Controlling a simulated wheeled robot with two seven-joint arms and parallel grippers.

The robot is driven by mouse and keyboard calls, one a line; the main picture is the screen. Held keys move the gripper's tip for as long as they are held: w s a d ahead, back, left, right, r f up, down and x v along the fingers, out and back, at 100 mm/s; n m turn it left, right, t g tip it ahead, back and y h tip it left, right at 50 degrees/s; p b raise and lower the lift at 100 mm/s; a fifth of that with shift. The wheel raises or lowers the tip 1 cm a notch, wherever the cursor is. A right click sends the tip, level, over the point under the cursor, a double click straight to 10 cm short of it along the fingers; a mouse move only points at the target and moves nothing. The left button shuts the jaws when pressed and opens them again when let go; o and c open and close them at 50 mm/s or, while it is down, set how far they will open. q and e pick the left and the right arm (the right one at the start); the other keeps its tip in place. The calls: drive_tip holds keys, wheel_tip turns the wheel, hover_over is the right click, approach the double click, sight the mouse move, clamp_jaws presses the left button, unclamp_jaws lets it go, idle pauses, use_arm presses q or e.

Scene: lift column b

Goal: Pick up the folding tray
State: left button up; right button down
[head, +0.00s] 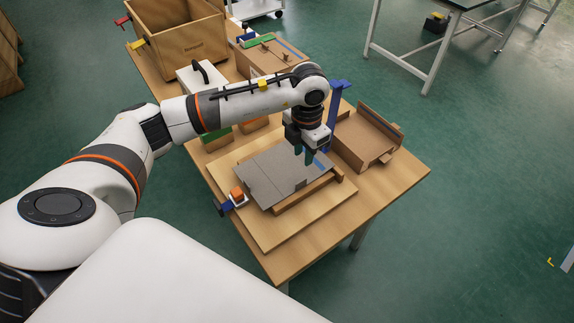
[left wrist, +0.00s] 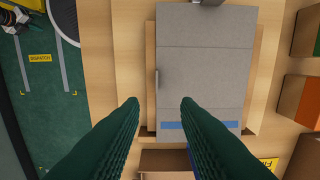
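A flat grey panel with crease lines and a blue strip (head: 270,176) lies on a wooden base on the table; I take it for the folding tray. In the left wrist view the panel (left wrist: 205,65) fills the middle, its blue strip towards the bottom. My left gripper (head: 304,156) points down over the panel's blue-strip end. In the left wrist view its two dark green fingers (left wrist: 160,104) are apart with nothing between them. I cannot tell how far the fingertips are above the panel. My right gripper is not in view.
A brown cardboard tray (head: 362,138) stands right of the panel. A blue upright (head: 335,104) rises behind the gripper. A small orange block (head: 237,194) sits at the base's left corner. A large wooden box (head: 178,38) stands at the back. The table's front right is bare.

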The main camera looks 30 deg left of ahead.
use_arm(q)
drive_tip(key=p, duration=0.1)
approach(301, 178)
drive_tip(key=shift+s+d+f, duration=0.25)
drive_tip(key=shift+s+d, duration=0.15)
drive_tip(key=shift+s, duration=0.2)
drive_tip(key=shift+s+d+f, duration=0.25)
drive_tip(key=shift+s+d, duration=0.1)
drive_tip(key=shift+s, duration=0.25)
drive_tip(key=shift+f, duration=0.35)
drive_tip(key=f, duration=0.1)
drive_tip(key=f+p, duration=0.1)
drive_tip(key=f, duration=0.1)
drive_tip(key=shift+s+f, duration=0.25)
drive_tip(key=shift+f, duration=0.1)
drive_tip(key=shift+f+p, duration=0.3)
drive_tip(key=shift+f, duration=0.15)
clamp_jaws()
